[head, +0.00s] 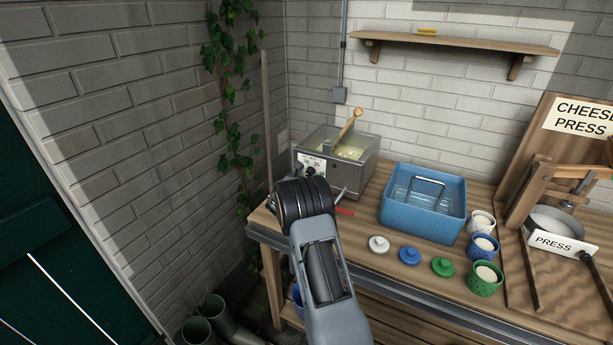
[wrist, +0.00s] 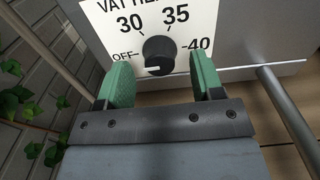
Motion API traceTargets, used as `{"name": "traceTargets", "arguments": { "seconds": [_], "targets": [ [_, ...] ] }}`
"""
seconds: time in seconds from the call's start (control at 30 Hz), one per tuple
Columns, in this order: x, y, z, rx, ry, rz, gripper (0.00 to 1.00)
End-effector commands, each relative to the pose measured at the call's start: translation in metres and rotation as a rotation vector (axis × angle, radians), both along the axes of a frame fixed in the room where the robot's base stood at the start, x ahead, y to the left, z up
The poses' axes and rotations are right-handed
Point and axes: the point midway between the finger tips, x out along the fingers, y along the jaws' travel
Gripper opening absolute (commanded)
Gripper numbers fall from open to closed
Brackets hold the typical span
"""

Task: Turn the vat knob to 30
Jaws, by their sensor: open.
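The vat (head: 352,172) is a grey metal box at the back left of the bench, with pale contents and a wooden-handled tool in it. Its white dial plate (wrist: 187,22) reads OFF, 30, 35 and 40 in the wrist view. The black vat knob (wrist: 158,54) sits in the middle of the plate, and a light mark on it points left, toward OFF. My gripper (wrist: 163,80) is open, with its green fingers on either side of the knob and slightly below it, apart from it.
A metal bar (wrist: 290,115) sticks out right of the dial. A blue tub (head: 424,205), several lids and patterned cups (head: 485,280) stand to the right on the bench. The cheese press (head: 555,195) is at far right. A brick wall (head: 130,120) is on the left.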

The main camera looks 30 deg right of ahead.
Motion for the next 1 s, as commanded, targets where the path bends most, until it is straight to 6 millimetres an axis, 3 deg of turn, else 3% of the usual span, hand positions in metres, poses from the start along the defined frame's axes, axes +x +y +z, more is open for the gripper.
{"name": "traceTargets", "arguments": {
  "seconds": [0.43,0.9,1.0],
  "targets": [
    [0.0036,-0.0066,-0.0003,0.0,0.0,0.0,0.61],
    [0.0033,-0.0065,-0.0003,0.0,0.0,0.0,0.17],
    [0.0033,-0.0042,-0.0004,0.0,0.0,0.0,0.11]
  ]
}}
